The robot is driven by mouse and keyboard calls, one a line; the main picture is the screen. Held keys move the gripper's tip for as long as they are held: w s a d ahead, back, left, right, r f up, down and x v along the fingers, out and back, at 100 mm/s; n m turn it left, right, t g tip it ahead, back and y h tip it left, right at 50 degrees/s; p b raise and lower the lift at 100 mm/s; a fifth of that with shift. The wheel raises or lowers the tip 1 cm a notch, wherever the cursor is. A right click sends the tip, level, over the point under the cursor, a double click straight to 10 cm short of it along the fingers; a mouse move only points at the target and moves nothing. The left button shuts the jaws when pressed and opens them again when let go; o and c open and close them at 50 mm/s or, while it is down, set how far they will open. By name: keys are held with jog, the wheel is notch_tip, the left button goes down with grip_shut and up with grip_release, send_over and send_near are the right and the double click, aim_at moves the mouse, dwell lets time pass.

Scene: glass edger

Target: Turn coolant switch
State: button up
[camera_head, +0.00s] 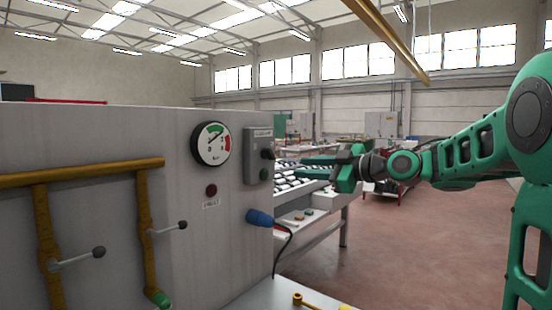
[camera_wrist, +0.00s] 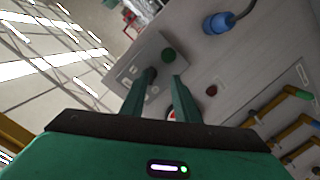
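The switch box (camera_head: 256,140) is a grey plate with a label on top, a dark knob (camera_head: 267,154) and a green button (camera_head: 263,174). It is mounted at the right end of the grey machine panel. My gripper (camera_head: 303,167) is to the right of the box, fingers pointing at it, apart from it in the head view. In the wrist view the box (camera_wrist: 130,62) and green button (camera_wrist: 168,55) lie beyond my fingertips (camera_wrist: 163,76). The two fingers are spread with nothing clearly held. The knob is hard to separate from the left finger there.
A pressure gauge (camera_head: 210,144), a red fault lamp (camera_head: 211,190) and a blue plug (camera_head: 260,218) with a cable are near the box. Yellow pipes (camera_head: 80,172) with levers are on the left. A roller table (camera_head: 300,185) stands behind my gripper.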

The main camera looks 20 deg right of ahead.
aim_at(272, 153)
jog(key=shift+n+t+y, duration=0.3)
jog(key=shift+n+y, duration=0.3)
jog(key=w+a+r, duration=0.1)
jog(key=w+a, duration=0.1)
jog(key=w, duration=0.1)
jog(key=w+a+r, duration=0.1)
jog(key=w+a, duration=0.1)
jog(key=w, duration=0.1)
jog(key=w+a+r, duration=0.1)
jog(key=w+a, duration=0.2)
jog(key=shift+c, duration=0.7)
grip_shut()
jog(key=shift+d, duration=0.2)
jog(key=shift+a, duration=0.1)
